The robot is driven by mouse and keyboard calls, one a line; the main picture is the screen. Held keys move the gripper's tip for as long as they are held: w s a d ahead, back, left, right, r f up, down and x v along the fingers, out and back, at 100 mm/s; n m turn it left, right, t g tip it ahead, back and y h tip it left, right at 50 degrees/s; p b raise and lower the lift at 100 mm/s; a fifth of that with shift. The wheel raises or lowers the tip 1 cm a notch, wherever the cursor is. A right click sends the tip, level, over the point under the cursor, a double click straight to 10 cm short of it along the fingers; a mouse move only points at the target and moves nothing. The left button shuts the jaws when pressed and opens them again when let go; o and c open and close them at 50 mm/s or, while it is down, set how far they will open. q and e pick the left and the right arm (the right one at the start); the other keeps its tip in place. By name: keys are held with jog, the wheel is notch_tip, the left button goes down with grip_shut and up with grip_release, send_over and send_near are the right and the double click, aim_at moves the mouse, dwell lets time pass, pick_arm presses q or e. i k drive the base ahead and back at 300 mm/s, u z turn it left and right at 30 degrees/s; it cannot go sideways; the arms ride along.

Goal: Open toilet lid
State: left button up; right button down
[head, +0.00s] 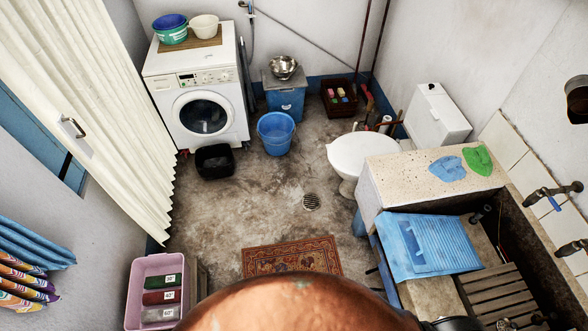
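The white toilet (348,184) stands on the floor right of centre, with its cistern (437,115) behind it to the right, against the wall. Its lid (360,153) lies down flat over the bowl and looks shut. The stone washtrough's speckled end hides part of the toilet's right side. Neither of my grippers can be made out in the head view. A rounded brown shape covers the bottom middle of the picture and hides the floor there.
The washtrough (400,174) with a blue washboard (425,245) runs along the right. A washing machine (196,95), blue bucket (276,131) and black basin (214,160) stand at the back. A rug (291,257) lies in front. The middle floor is clear.

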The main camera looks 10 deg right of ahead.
aim_at(347, 153)
jog(key=u, duration=0.35)
jog(key=i, duration=1.2)
jog(key=z, duration=0.45)
